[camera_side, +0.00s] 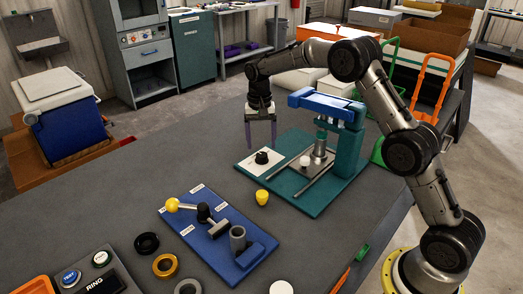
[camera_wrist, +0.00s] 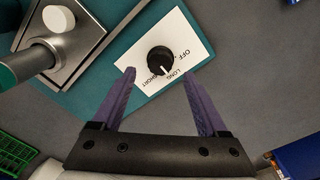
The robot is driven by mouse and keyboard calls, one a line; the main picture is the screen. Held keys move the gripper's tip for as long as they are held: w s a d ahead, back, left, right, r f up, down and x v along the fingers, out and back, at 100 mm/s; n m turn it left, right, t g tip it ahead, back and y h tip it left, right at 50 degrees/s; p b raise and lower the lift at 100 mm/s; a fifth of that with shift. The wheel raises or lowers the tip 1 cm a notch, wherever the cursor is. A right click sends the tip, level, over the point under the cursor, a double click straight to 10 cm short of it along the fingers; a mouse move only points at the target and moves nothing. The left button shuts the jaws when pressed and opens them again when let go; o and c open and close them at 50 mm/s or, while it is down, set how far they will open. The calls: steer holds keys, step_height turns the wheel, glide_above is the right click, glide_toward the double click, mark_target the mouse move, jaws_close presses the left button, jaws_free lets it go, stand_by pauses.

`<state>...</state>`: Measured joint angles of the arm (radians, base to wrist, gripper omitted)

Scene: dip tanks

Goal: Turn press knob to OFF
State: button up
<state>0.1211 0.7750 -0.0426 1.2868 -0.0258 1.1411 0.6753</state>
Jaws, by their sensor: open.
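The press knob (camera_side: 262,157) is a small black dial on a white plate (camera_side: 249,163) at the left end of the teal press base (camera_side: 312,205). In the wrist view the knob (camera_wrist: 160,60) has a white pointer line toward the lower edge, near the LONG and SHORT labels. The OFF label (camera_wrist: 183,54) is on its right. My gripper (camera_side: 262,147) points down above the plate. In the wrist view its purple fingers (camera_wrist: 159,72) are open, spread on either side of the knob, with nothing between them touching it.
The press (camera_side: 330,108) with its blue top stands right of the knob, a white piece (camera_side: 304,161) on its bed. A yellow piece (camera_side: 262,197) lies in front of the base. A blue fixture (camera_side: 215,235) with a yellow-balled lever is front left. Rings (camera_side: 165,265) lie nearby.

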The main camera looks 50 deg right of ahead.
mark_target(262, 154)
steer(key=shift+f, duration=1.85)
jaws_close()
